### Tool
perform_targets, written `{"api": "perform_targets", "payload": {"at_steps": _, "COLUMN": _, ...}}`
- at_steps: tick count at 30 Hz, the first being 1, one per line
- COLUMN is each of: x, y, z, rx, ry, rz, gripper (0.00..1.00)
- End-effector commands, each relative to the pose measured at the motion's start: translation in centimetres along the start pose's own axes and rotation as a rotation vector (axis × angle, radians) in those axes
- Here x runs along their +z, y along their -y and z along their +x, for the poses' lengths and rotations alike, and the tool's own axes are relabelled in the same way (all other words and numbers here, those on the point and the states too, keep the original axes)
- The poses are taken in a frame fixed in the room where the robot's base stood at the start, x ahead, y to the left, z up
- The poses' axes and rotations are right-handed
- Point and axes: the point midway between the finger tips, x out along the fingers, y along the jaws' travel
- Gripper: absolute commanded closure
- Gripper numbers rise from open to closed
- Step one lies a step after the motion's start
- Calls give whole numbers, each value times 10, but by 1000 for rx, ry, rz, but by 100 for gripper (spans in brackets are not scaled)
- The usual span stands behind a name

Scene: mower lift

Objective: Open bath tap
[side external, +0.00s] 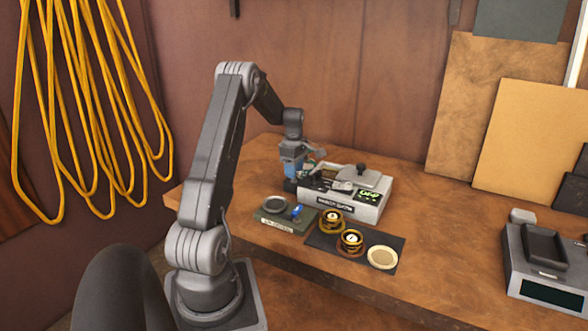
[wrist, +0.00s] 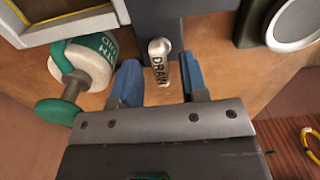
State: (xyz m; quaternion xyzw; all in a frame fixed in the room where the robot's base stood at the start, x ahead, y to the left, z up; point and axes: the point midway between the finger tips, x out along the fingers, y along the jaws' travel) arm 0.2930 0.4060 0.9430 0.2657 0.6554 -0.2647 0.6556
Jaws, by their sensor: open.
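In the wrist view, a small pale lever with a round knob, marked "DRAIN" (wrist: 159,66), stands between the blue fingertips of my gripper (wrist: 161,82). My gripper is open; I cannot tell whether either finger touches the lever.
A green base with a grey ring (side external: 273,205) and blue knob (side external: 297,211) sits in front of the unit. A dark mat (side external: 326,243) holds two banded round pieces and a cream dish (side external: 382,257). A grey device (side external: 548,262) stands right. The bench between is clear.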

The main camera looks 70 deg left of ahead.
Motion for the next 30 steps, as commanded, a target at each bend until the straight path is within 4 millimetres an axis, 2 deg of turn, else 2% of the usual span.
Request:
{"api": "perform_targets", "payload": {"at_steps": 5, "x": 0, "y": 0, "z": -1, "rx": 0, "ry": 0, "rz": 1, "gripper": 60}}
{"api": "perform_targets", "payload": {"at_steps": 8, "x": 0, "y": 0, "z": -9, "rx": 1, "ry": 0, "rz": 1, "gripper": 60}}
{"api": "perform_targets", "payload": {"at_steps": 11, "x": 0, "y": 0, "z": -25, "rx": 3, "ry": -1, "rz": 1, "gripper": 60}}
{"api": "perform_targets", "payload": {"at_steps": 21, "x": 0, "y": -1, "z": -100, "rx": 4, "ry": -1, "rz": 0, "gripper": 60}}
{"api": "perform_targets", "payload": {"at_steps": 27, "x": 0, "y": 0, "z": -128, "rx": 2, "ry": -1, "rz": 0, "gripper": 60}}
{"api": "perform_targets", "payload": {"at_steps": 30, "x": 0, "y": 0, "z": -135, "rx": 1, "ry": 0, "rz": 0, "gripper": 60}}
